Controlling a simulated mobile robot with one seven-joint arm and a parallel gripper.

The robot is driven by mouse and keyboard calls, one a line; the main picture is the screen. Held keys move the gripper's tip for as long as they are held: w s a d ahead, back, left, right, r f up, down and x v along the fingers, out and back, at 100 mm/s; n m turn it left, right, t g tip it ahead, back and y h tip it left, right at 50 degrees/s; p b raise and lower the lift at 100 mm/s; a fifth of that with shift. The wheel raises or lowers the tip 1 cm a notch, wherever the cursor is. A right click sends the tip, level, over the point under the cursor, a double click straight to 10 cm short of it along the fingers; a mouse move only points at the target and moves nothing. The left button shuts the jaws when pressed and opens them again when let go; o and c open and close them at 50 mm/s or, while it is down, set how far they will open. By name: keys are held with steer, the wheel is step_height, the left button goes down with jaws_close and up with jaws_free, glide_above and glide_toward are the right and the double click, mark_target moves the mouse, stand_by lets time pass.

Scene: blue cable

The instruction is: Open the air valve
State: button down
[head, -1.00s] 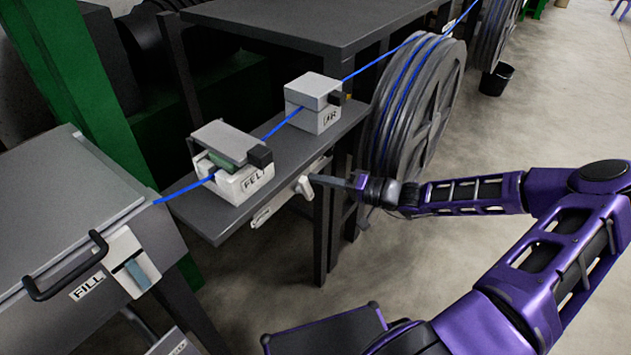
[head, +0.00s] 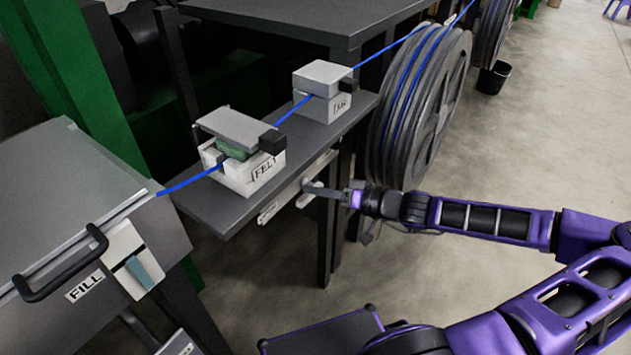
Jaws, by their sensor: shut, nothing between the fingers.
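The air valve (head: 305,200) is a small pale handle on the light strip along the front edge of the grey shelf. It slants down and to the left. My gripper (head: 312,187) reaches in from the right, with its thin grey fingers shut and empty. The fingertips overlap the upper end of the handle in the head view. I cannot tell whether they touch it. The fingers hide part of the handle and its mount.
On the shelf (head: 215,207) stand a FELT box (head: 252,178) and an AIR box (head: 322,105), with a blue cable (head: 190,183) running through. A large cable reel (head: 425,110) stands right of the shelf. A FILL cabinet (head: 65,195) is at left. Open floor lies at right.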

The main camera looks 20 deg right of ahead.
steer(key=shift+s+a+f, duration=0.25)
steer(key=shift+f, duration=0.2)
steer(key=shift+a+f, duration=0.1)
stand_by(0.4)
steer(key=s+d+r+p, duration=0.3)
steer(key=s+d+r, duration=0.3)
steer(key=s, duration=0.1)
steer(key=shift+s+r+p, duration=0.2)
steer(key=shift+s+p, duration=0.15)
steer(key=shift+d, duration=0.1)
stand_by(0.5)
